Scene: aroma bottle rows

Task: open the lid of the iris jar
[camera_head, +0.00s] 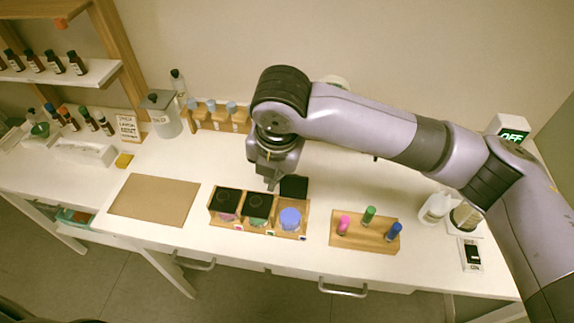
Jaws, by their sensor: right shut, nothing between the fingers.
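A wooden rack (214,217) holds three jars in a row near the front of the table. The left jar (227,216) has pink contents and the middle jar (257,223) green, both under flat black lids. The right jar (290,219) shows blue-violet contents with its top uncovered; its black lid (295,187) stands tipped back behind it. No readable label tells which is the iris jar. My right gripper (272,184) points down just left of the raised lid, behind the middle jar, shut and empty. My left gripper is not in view.
A wooden stand (364,243) with pink, green and blue capped vials is to the right. A brown board (154,200) lies to the left. A rack of test tubes (220,126) and a metal canister (162,118) stand behind.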

